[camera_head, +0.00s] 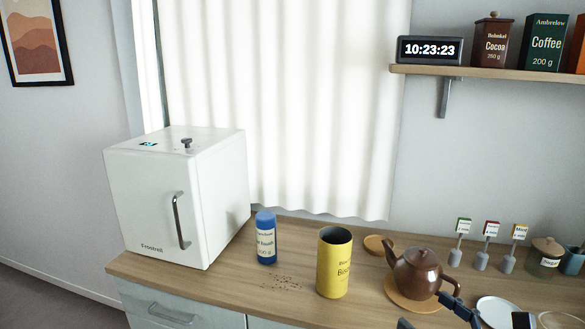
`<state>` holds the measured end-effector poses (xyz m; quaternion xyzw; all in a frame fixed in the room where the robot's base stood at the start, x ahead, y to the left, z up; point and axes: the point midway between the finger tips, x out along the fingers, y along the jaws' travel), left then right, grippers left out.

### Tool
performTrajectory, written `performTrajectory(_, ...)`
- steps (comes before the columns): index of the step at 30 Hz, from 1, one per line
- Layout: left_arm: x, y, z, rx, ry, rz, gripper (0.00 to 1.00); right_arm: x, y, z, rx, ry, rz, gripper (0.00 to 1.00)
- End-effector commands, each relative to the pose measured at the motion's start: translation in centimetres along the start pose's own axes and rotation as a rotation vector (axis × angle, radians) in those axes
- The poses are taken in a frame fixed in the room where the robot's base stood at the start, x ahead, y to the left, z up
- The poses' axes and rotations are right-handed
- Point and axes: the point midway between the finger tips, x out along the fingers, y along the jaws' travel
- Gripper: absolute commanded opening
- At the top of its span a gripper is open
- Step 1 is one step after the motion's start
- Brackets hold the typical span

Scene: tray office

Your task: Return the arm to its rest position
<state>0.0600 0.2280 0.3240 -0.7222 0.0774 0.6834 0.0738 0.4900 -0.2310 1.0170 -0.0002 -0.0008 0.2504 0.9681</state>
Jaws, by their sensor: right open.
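My right gripper (462,312) shows only in part at the bottom edge, right of centre. Its dark parts rise in front of the brown teapot (418,275) and the white plate (498,312). It is open, and I see nothing held in it. Most of the right arm is outside the picture. My left gripper and arm are not in view.
The wooden counter (215,282) holds a white mini fridge (150,205), a blue can (266,238) and an open yellow canister (334,262). Brown crumbs (280,283) lie between the cans. A wall shelf (490,74) hangs at upper right.

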Motion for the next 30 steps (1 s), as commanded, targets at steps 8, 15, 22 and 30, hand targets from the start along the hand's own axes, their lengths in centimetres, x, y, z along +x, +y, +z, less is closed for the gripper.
performTrajectory(8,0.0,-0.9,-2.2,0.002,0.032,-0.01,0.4,-0.2,0.9,1.8,0.164,-0.121,0.011,0.93)
performTrajectory(15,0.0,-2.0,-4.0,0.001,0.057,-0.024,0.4,-1.2,1.0,4.4,0.435,-0.302,0.002,0.93)
performTrajectory(22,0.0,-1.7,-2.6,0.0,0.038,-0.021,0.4,-3.5,-1.6,5.8,0.868,-0.546,-0.084,0.93)
performTrajectory(30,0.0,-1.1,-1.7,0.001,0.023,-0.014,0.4,-9.1,-7.3,-3.9,1.745,-0.868,-0.526,0.93)
